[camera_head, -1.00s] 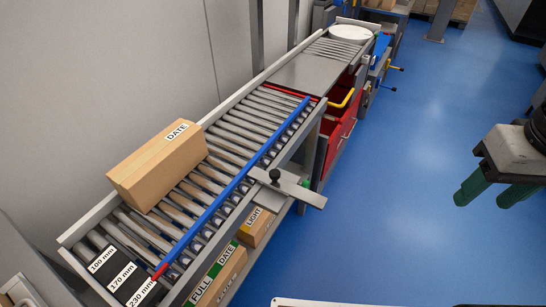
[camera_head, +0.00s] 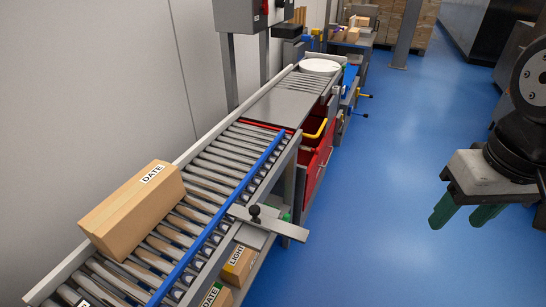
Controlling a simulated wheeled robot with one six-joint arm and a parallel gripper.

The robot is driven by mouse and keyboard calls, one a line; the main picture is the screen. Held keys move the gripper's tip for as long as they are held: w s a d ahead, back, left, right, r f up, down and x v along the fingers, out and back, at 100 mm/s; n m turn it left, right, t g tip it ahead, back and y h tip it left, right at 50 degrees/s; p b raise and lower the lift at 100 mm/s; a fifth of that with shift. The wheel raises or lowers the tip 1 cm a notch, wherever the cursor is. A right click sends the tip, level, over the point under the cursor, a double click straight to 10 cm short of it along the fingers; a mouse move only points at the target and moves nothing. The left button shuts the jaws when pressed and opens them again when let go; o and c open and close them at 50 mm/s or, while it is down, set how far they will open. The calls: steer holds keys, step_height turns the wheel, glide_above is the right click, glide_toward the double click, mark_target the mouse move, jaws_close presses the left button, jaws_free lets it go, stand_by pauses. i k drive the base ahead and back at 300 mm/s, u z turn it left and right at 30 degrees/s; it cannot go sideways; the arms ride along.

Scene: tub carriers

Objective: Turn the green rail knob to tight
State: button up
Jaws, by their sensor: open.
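A small green part (camera_head: 287,216), which looks like the green rail knob, shows beside the grey plate (camera_head: 285,229) on the conveyor's right side. It is mostly hidden, and I cannot tell how it is turned. A black knob (camera_head: 255,212) stands upright on the same plate. The blue guide rail (camera_head: 222,210) runs lengthwise over the rollers. My gripper (camera_head: 458,217), with green fingers, is open and empty at the right. It appears over the blue floor, well apart from the conveyor and the knobs.
A carton marked DATE (camera_head: 133,211) lies on the rollers left of the rail. A LIGHT carton (camera_head: 239,264) sits underneath. The blue floor (camera_head: 370,200) between conveyor and gripper is clear.

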mark_target(286, 217)
steer(key=k, duration=1.25)
steer(key=u, duration=0.25)
steer(key=i, duration=1.1)
steer(key=u, duration=0.15)
